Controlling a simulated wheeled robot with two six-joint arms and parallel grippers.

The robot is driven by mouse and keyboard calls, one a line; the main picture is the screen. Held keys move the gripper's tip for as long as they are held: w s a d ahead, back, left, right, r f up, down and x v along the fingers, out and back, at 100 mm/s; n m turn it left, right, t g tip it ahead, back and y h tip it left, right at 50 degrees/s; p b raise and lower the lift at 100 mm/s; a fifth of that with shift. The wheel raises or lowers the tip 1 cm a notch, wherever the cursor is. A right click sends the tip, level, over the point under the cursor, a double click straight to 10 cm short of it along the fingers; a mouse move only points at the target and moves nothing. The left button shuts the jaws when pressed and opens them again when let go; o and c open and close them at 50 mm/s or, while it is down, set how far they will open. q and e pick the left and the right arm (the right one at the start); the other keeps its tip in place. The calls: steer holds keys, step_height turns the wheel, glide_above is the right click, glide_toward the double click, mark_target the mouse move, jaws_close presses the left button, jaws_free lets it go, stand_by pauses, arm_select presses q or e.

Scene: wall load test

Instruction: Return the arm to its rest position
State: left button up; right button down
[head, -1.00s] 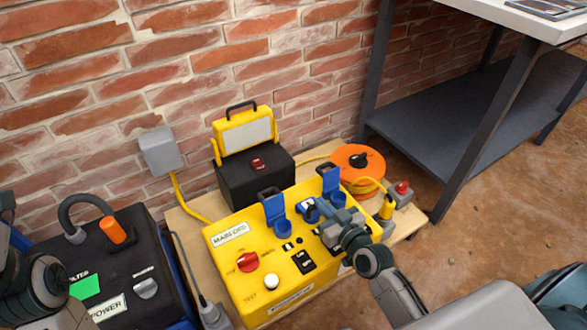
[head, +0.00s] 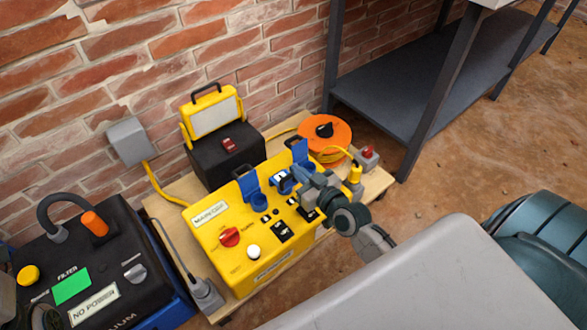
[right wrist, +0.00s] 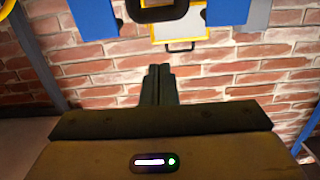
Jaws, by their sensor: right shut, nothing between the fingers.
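My right gripper (head: 302,174) is over the right part of the yellow tester box (head: 205,240) in the head view, close to its blue sockets. The right wrist view shows its fingers (right wrist: 158,72) shut together with nothing between them, against the brick wall. My right arm hides the right front of the box. The box has a red knob (head: 229,237), a white button (head: 253,252) and raised blue flaps (head: 249,186). The left gripper cannot be made out; only dark arm parts show at the lower left corner.
An orange cable reel (head: 325,131) and a red-button box (head: 369,156) are on the board to the right. A black vacuum (head: 90,260) is at left. A metal shelf (head: 400,90) is at right.

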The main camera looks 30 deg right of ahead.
steer(key=s+d+f, duration=0.1)
steer(key=s, duration=0.6)
steer(key=shift+s+d+f+b, duration=0.15)
steer(key=shift+s+f+b, duration=0.1)
steer(key=shift+b, duration=0.15)
